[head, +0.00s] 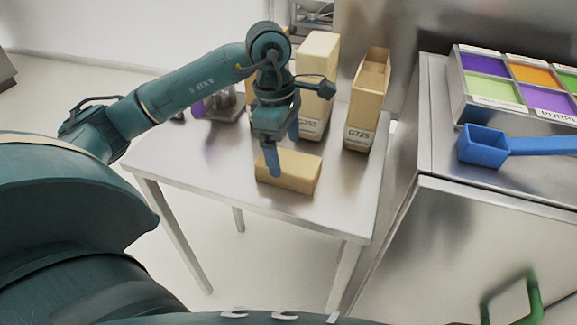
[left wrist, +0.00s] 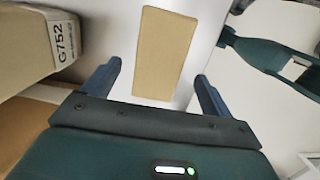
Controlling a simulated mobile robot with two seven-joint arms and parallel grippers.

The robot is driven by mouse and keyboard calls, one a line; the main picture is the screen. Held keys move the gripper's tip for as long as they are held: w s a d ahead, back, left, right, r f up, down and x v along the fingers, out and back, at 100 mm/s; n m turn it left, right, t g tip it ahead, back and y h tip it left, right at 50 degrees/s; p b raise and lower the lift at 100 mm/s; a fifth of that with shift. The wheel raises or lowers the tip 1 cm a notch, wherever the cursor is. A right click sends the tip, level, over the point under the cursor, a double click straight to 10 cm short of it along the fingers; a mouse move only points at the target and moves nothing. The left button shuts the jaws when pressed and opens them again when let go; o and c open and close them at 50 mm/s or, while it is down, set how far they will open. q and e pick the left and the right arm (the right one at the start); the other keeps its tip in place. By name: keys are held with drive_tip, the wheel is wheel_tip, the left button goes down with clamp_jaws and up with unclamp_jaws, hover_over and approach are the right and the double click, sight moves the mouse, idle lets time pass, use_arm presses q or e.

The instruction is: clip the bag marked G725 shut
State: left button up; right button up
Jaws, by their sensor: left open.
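The bag marked G725 (head: 366,103) is a tall tan paper bag standing upright at the table's back right. Its top looks open, and its label faces front. My left gripper (head: 283,152) is open and empty, pointing down over a tan block-like package (head: 300,172) lying on the table. In the left wrist view this package (left wrist: 165,52) shows between and beyond the open fingers (left wrist: 158,74); I cannot tell the gap in height. The left gripper is in front and left of the G725 bag, apart from it. I cannot make out a clip. My right gripper is not in view.
Another tall bag (head: 318,72) stands behind my left gripper; its label reads G752 in the left wrist view (left wrist: 32,52). A clear container with purple contents (head: 220,103) is at the back left. A counter (head: 470,170) at right holds a blue scoop (head: 485,146) and coloured bins (head: 487,65).

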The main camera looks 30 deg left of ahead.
sight(288, 160)
use_arm(q)
drive_tip(key=shift+w+d+f+p, duration=0.1)
drive_tip(key=shift+d+f+p, duration=0.1)
drive_tip(key=shift+f, duration=1.1)
drive_tip(key=shift+w+d+f+p, duration=0.1)
drive_tip(key=shift+d+f, duration=0.1)
drive_tip(key=shift+f, duration=1.05)
drive_tip(key=shift+c, duration=0.3)
drive_tip(key=c, duration=1)
wheel_tip(288, 160, up, 10)
drive_tip(key=shift+r, duration=0.1)
